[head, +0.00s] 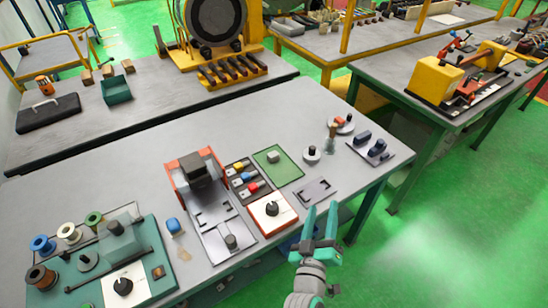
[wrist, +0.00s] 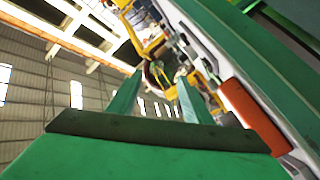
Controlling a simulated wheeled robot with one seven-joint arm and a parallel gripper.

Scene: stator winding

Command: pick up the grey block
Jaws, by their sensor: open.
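A small light grey block (head: 273,156) sits on a green mat (head: 287,174) near the middle of the front workbench (head: 330,112). My gripper (head: 321,208) is at the bench's front right edge, in front of and to the right of the mat. Its two green fingers are apart with nothing between them. In the wrist view the open gripper (wrist: 159,80) points across the hall, tilted. I cannot make out the grey block there.
A flat grey plate (head: 316,190) lies between mat and gripper. Small stands (head: 312,153) are to the right. Wire spools (head: 42,244) are at the left.

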